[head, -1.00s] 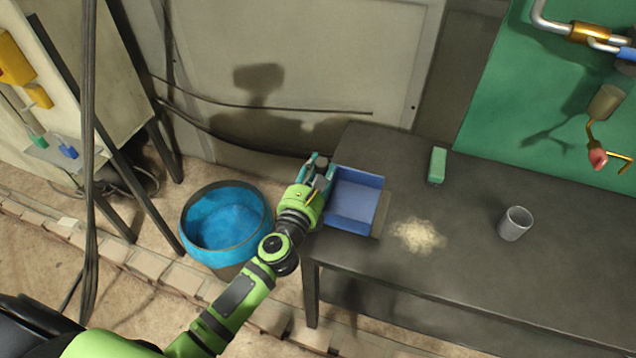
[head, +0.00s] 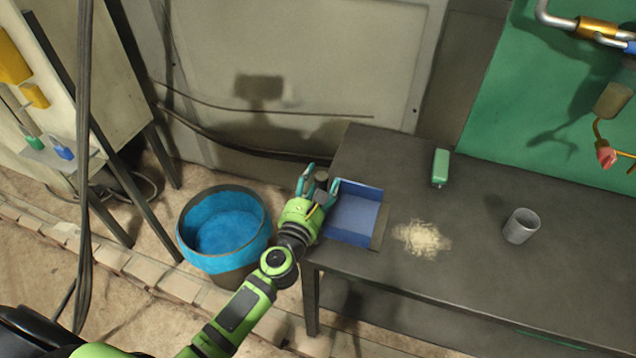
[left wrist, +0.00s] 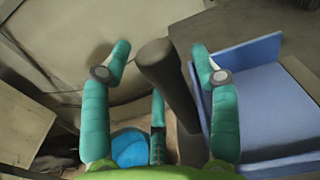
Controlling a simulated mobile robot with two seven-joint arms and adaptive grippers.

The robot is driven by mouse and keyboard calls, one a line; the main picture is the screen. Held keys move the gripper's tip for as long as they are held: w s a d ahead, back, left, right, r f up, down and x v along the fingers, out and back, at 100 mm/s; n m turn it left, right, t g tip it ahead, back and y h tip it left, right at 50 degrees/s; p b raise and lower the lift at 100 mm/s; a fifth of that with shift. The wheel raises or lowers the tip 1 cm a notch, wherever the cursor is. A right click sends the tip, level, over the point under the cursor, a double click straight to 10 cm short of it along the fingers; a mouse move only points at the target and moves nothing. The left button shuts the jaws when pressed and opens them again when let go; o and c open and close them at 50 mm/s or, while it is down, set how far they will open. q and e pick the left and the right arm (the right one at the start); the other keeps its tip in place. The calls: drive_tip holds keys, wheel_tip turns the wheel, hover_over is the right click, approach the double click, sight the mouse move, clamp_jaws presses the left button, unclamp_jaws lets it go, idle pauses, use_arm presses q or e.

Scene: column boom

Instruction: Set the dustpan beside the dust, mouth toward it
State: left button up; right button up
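The blue dustpan (head: 352,217) rests on the left end of the dark table (head: 470,275). Its open side with a grey lip faces right, toward the pale dust pile (head: 422,238), with a small gap between them. My left gripper (head: 319,178) is at the dustpan's left side, around its dark handle. In the left wrist view the fingers stand apart on both sides of the handle (left wrist: 166,75), with gaps showing; the blue pan (left wrist: 255,100) is to the right. My right gripper is not in view.
A green block (head: 440,167) stands behind the dust and a grey cup (head: 520,226) stands to its right. A blue-lined bucket (head: 190,232) is on the floor left of the table. The table's front right is clear.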

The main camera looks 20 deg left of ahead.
use_arm(q)
drive_tip(key=shift+r, duration=0.2)
drive_tip(key=s+b, duration=0.2)
drive_tip(key=s, duration=0.9)
drive_tip(key=shift+s+a+f, duration=0.1)
drive_tip(key=shift+s+a, duration=0.05)
drive_tip(key=shift+s, duration=0.4)
